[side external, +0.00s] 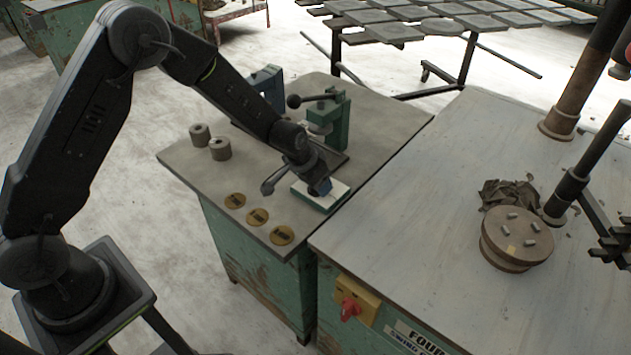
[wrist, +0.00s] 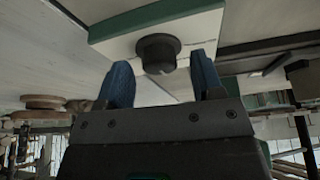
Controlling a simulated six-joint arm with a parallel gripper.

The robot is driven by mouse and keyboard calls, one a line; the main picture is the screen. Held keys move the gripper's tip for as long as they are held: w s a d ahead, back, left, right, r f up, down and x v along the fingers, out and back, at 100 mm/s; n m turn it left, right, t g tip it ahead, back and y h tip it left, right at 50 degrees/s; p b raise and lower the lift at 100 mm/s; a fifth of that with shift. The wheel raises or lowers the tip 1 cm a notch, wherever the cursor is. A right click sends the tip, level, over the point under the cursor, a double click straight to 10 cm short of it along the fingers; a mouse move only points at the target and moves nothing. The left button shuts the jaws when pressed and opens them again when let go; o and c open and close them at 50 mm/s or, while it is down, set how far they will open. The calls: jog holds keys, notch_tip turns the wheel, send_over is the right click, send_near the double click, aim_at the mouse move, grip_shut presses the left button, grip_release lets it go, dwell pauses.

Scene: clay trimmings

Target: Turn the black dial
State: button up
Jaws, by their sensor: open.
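The black dial (wrist: 158,50) is a short round knob on the white face of a white and green block (wrist: 110,32). In the side external view the block (side external: 334,199) lies near the right edge of the grey-topped bench, and the dial is hidden behind my gripper (side external: 321,187). In the wrist view my gripper (wrist: 161,63) is open, with one blue finger on each side of the dial's near end. A gap shows between each finger and the dial. I cannot tell how far the fingers reach along it.
A green press with a black lever (side external: 338,115) stands just behind my gripper. Two grey cylinders (side external: 220,148) and several brass discs (side external: 257,217) sit on the bench. A larger table (side external: 400,215) with a round turntable (side external: 517,240) adjoins at right. The bench's front left is mostly clear.

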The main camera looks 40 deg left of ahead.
jog(key=shift+w+f, duration=0.15)
jog(key=shift+f, duration=0.2)
jog(key=shift+c, duration=0.2)
jog(key=c, duration=0.9)
jog(key=shift+m, duration=0.4)
jog(key=m+g+h, duration=0.1)
jog(key=m+h, duration=0.1)
jog(key=m, duration=0.3)
jog(key=m+g, duration=0.1)
jog(key=m, duration=0.2)
jog(key=m+g+h, duration=0.1)
jog(key=m, duration=0.2)
jog(key=shift+a+h, duration=0.1)
jog(key=shift+h, duration=0.2)
jog(key=shift+m, duration=0.4)
